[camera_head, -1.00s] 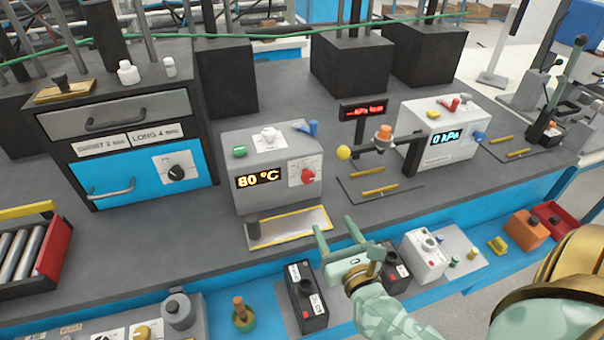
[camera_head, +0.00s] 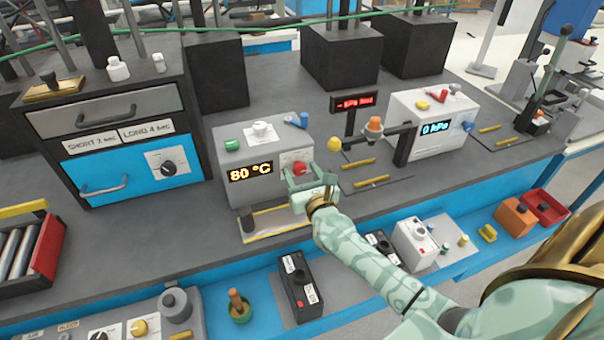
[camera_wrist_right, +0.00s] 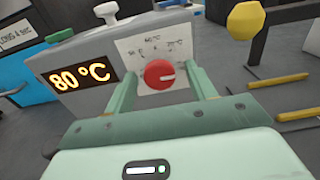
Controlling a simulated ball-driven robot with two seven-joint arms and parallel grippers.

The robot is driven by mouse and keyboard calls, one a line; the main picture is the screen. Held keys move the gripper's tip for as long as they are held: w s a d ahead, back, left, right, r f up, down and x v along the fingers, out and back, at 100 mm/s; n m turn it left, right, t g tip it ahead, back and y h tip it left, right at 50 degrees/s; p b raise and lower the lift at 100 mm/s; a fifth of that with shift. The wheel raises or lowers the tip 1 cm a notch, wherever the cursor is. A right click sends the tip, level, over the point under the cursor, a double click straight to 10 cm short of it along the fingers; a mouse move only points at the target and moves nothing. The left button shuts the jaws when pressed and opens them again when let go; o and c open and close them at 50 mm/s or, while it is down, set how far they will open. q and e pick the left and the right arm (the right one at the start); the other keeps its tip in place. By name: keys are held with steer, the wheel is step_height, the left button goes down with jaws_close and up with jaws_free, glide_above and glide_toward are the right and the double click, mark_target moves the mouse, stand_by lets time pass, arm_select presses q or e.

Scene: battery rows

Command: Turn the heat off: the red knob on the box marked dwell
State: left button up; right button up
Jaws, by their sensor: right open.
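The grey heater box (camera_head: 232,195) stands on the bench and its orange display reads 80 °C. The red knob (camera_head: 300,168) sits on a white dial plate on its front face, right of the display. In the right wrist view the red knob (camera_wrist_right: 159,74) shows between the two fingers, with its white mark pointing right. My right gripper (camera_head: 298,176) is open in front of the knob, one finger to each side. I cannot tell whether the fingers touch it. The word dwell is not readable on this box. My left gripper is not in view.
A yellow-edged tray (camera_head: 275,224) lies in front of the box. A yellow ball on an arm (camera_head: 334,145) stands just right of it. A white 0 kPa box (camera_head: 410,111) is farther right. The blue-drawered oven (camera_head: 120,172) is at left.

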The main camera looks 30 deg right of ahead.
steer(key=c, duration=1)
